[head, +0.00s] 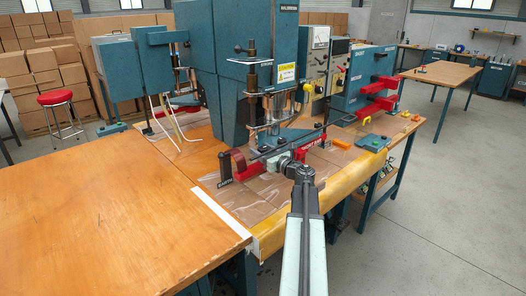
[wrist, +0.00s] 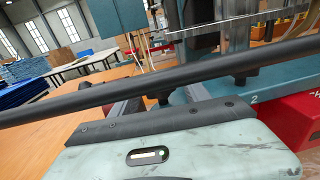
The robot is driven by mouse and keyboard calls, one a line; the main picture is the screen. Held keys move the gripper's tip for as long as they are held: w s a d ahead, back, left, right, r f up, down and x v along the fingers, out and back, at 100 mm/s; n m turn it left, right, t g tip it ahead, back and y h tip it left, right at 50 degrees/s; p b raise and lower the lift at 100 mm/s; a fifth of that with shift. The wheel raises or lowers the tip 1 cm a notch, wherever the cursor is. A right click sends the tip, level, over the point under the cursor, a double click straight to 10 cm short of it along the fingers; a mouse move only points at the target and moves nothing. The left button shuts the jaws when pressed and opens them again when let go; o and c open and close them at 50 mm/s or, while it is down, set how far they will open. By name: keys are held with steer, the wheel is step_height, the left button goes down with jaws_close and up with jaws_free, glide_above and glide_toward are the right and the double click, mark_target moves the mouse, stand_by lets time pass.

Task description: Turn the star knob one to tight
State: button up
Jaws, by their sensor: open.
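The welding machine (head: 222,75) stands on the bench, with a red lower arm (head: 308,142) at its front. My gripper (head: 287,160) is open at the front of this machine, close to a long dark bar (head: 305,142). In the wrist view the bar (wrist: 190,73) runs slantwise across the picture. Two dark knob-like parts show beneath it, one on the left (wrist: 160,97) and one on the right (wrist: 246,80) near a printed "2". I cannot tell which is star knob one. The fingertips are not clear, and no contact with a knob can be made out.
A wooden table (head: 100,215) adjoins the machine's bench on the left. A red stool (head: 57,98) and stacked cartons (head: 35,75) stand behind. The grey floor (head: 440,190) at right is clear.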

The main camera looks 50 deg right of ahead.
jaws_close()
steer(key=shift+h, duration=0.3)
steer(key=m+g+h, duration=0.1)
steer(key=m+h, duration=0.1)
steer(key=m+g+h, duration=0.1)
steer(key=m+h, duration=0.1)
steer(key=h, duration=0.1)
steer(key=shift+a+h, duration=0.1)
steer(key=shift+h, duration=0.2)
steer(key=shift+d+m+g+h, duration=0.2)
steer(key=shift+m+g+h, duration=2.4)
steer(key=shift+h, duration=0.3)
steer(key=shift+s, duration=0.1)
jaws_free()
